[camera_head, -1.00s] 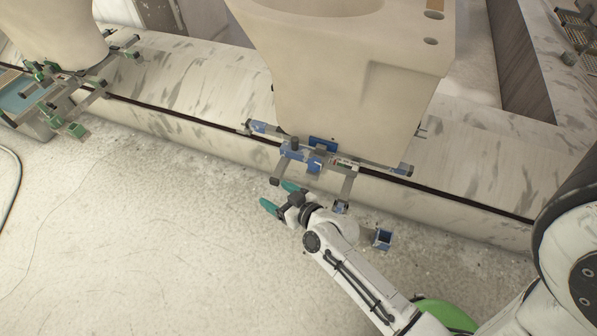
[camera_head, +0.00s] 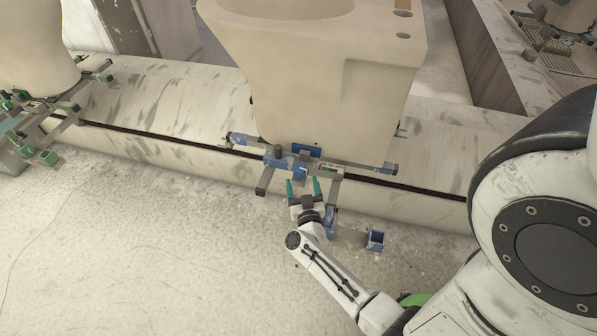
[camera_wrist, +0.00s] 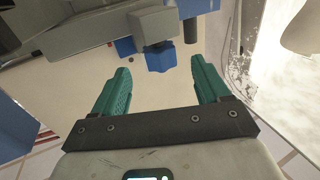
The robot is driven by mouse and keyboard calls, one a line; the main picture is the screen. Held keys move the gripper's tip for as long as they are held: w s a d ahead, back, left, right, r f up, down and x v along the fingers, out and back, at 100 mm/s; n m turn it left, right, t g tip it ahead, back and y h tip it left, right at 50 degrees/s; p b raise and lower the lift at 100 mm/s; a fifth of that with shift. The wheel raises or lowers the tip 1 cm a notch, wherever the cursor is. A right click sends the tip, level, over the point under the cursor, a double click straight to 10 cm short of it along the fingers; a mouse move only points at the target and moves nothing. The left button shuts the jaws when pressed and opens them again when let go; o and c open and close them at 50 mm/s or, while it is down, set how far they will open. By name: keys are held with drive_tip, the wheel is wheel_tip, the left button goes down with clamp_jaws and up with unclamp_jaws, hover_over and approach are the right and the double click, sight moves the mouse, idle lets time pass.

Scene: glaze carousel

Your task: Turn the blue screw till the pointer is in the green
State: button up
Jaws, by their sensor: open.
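The blue screw is a faceted blue knob (camera_wrist: 160,58) under a grey block in the wrist view. In the head view, a blue part (camera_head: 300,171) on the grey clamp frame (camera_head: 265,183) below the large beige cast piece seems to be it. My gripper (camera_head: 303,187) has its two teal fingers apart and pointing at the clamp. In the wrist view the open fingers (camera_wrist: 160,78) stand left and right of the knob's line, with the knob just beyond the tips and no visible contact. A small pale scale (camera_head: 330,169) sits right of the blue part; its pointer and green are too small to read.
The beige cast piece (camera_head: 320,90) rises above the clamp on a pale, stained ledge (camera_head: 180,150). A small open blue box (camera_head: 375,240) is on the floor right of my gripper. Another clamp with green parts (camera_head: 48,157) is at far left. The floor at left is clear.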

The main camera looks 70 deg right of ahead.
sight(301, 176)
drive_tip(key=b+x, duration=0.1)
drive_tip(key=x, duration=0.5)
drive_tip(key=shift+d, duration=0.15)
drive_tip(key=c, duration=0.9)
drive_tip(key=shift+r, duration=0.1)
drive_tip(key=shift+c, duration=0.2)
